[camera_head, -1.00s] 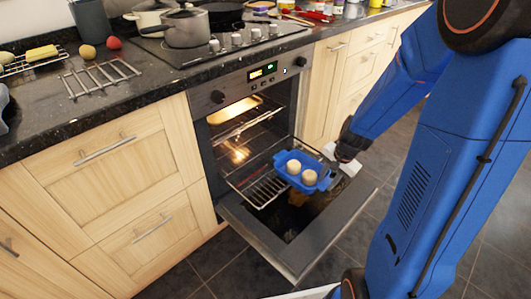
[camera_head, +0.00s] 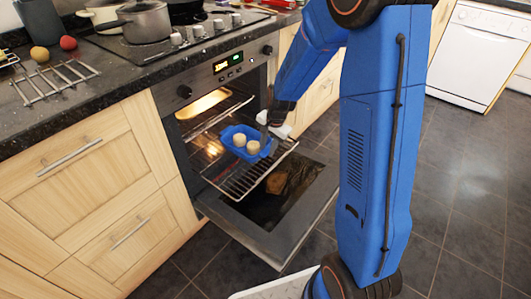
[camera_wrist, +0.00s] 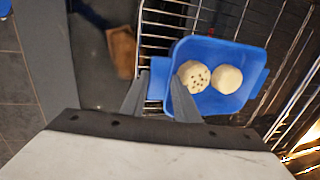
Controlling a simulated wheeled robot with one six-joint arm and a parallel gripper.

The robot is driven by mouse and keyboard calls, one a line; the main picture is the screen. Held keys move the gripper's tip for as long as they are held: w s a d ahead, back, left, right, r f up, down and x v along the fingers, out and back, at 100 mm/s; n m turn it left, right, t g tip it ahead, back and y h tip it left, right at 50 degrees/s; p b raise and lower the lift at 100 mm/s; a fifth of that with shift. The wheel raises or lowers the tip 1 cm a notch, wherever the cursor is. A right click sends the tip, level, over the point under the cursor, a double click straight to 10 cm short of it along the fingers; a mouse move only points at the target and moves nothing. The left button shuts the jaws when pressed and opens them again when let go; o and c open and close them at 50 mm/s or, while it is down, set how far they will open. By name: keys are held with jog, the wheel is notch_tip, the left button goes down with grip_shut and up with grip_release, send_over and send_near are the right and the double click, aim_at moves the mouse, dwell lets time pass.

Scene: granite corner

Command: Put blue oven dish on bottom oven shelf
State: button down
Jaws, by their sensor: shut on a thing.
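The blue oven dish (camera_head: 240,150) is at the oven mouth in the head view, over a pulled-out wire shelf (camera_head: 228,183). It holds two round pale pieces of food (camera_head: 252,147), one of them dark-speckled in the wrist view. My gripper (camera_head: 268,138) is shut on the dish's near side. In the wrist view my gripper (camera_wrist: 158,98) has its fingers on either side of the dish's end (camera_wrist: 157,86), with the dish (camera_wrist: 215,103) roughly level over the wire bars (camera_wrist: 155,25). I cannot tell whether the dish touches the shelf.
The oven door (camera_head: 255,235) is open and lowered below the shelf. A brown piece (camera_head: 292,180) shows beyond the shelf, over the door. Another rack (camera_head: 225,117) is higher in the lit oven. Pots (camera_head: 145,22) stand on the hob. Floor at right is clear.

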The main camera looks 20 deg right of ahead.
aim_at(266, 150)
jog(key=shift+w+a, duration=0.2)
jog(key=shift+w, duration=0.15)
jog(key=shift+w+a+f, duration=0.15)
jog(key=shift+f, duration=0.1)
jog(key=shift+s+x, duration=0.15)
jog(key=shift+x, duration=0.6)
jog(key=shift+s+x, duration=0.1)
jog(key=shift+x, duration=0.6)
jog(key=c, duration=1.4)
grip_release()
jog(key=shift+d+f, duration=0.1)
jog(key=shift+d, duration=0.15)
jog(key=shift+o, duration=0.2)
